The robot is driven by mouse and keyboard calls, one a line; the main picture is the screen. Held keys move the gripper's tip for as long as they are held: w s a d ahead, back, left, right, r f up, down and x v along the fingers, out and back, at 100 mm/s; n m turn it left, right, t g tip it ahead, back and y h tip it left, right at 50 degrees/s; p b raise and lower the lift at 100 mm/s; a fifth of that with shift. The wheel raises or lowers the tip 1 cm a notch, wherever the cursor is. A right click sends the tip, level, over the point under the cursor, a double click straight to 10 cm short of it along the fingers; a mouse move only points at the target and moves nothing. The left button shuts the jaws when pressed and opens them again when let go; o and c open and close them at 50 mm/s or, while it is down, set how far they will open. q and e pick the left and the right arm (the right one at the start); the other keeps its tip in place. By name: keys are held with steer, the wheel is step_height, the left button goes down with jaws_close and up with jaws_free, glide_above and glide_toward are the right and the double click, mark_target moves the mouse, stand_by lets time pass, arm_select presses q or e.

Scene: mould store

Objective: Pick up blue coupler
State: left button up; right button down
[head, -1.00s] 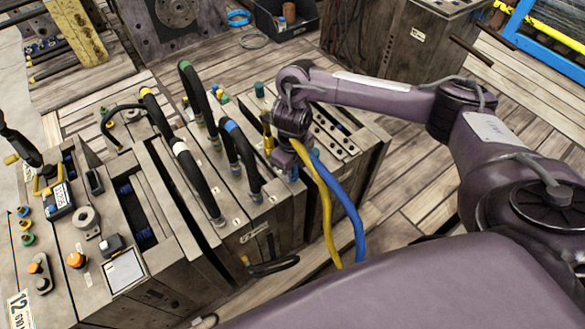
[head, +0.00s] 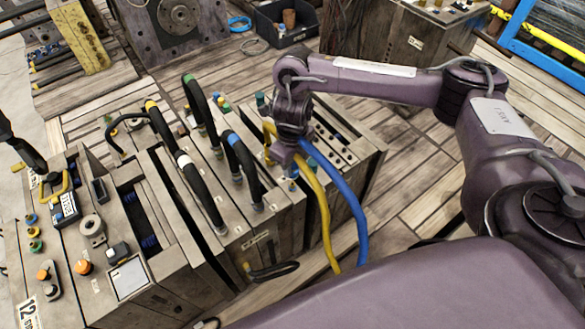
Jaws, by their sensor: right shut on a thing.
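My right gripper (head: 287,160) reaches in from the right and is shut above the far right block of the mould row. A blue hose (head: 345,191) comes out of the gripper's right side and bends down over the block's front. A small blue piece (head: 293,171) shows just under the jaws and looks like the blue coupler; the jaws hide most of it. Whether it is clear of the block I cannot tell. A yellow hose (head: 324,207) runs close beside the gripper and hangs next to the blue one.
Black hoses with blue (head: 232,137), green and yellow bands stand on the blocks just left of the gripper. A control panel with orange knobs (head: 83,267) is at the left. A dark bin (head: 285,25) stands at the back. Wooden floor right of the block is clear.

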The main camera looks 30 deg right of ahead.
step_height(320, 180, up, 8)
steer(key=p, duration=0.2)
steer(key=shift+w+r+p, duration=0.1)
steer(key=shift+r+p, duration=0.05)
steer(key=shift+p, duration=0.25)
step_height(320, 180, up, 4)
steer(key=shift+r+p, duration=0.1)
steer(key=shift+p, duration=0.55)
arm_select(q)
steer(key=s+a, duration=0.1)
steer(key=s, duration=0.7)
steer(key=shift+s+a+r, duration=0.35)
steer(key=shift+r, duration=0.1)
arm_select(e)
steer(key=shift+r, duration=0.6)
